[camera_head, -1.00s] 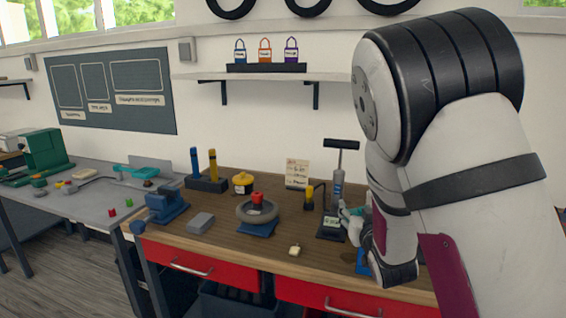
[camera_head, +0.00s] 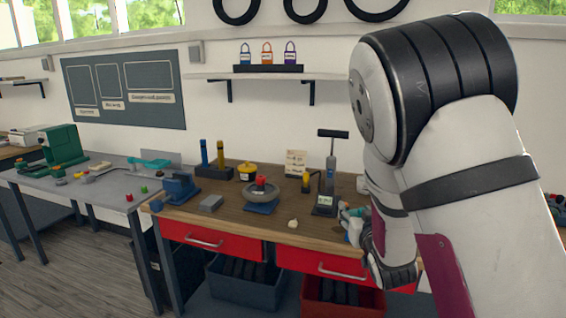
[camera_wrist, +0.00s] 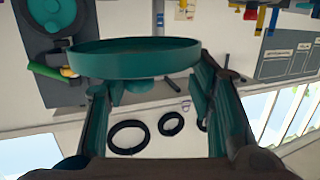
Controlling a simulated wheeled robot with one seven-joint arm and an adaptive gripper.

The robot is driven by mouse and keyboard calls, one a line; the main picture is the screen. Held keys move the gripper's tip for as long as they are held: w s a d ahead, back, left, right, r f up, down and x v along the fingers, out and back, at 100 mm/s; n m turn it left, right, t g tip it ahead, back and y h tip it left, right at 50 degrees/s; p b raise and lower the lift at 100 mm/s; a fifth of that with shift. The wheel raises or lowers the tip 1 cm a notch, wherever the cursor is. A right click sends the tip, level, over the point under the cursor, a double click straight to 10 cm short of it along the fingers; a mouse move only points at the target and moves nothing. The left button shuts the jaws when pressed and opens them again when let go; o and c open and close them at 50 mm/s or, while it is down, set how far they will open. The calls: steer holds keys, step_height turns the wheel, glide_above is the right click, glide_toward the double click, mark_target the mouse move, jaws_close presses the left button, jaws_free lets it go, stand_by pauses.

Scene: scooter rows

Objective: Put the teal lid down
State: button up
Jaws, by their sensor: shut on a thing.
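The teal lid (camera_wrist: 133,60) is a shallow round disc seen edge-on across the upper middle of the wrist view. My gripper (camera_wrist: 150,88) has its fingers on either side of the lid's lower part and is shut on it. In the head view my gripper (camera_head: 352,224) is near the right part of the wooden bench (camera_head: 230,226). My own arm hides much of the gripper and lid there, so the gap to the bench cannot be told.
Near the gripper stand a black-handled pump (camera_head: 331,170) and a small pale item (camera_head: 293,223). A wheel (camera_head: 258,194), blue vise (camera_head: 179,188) and grey block (camera_head: 211,203) occupy the left. Bare wood shows along the front. A grey table (camera_head: 95,190) stands further left.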

steer(key=s+f, duration=0.6)
steer(key=f, duration=0.7)
steer(key=shift+s+f, duration=0.2)
steer(key=shift+f, duration=0.2)
steer(key=shift+a, duration=0.1)
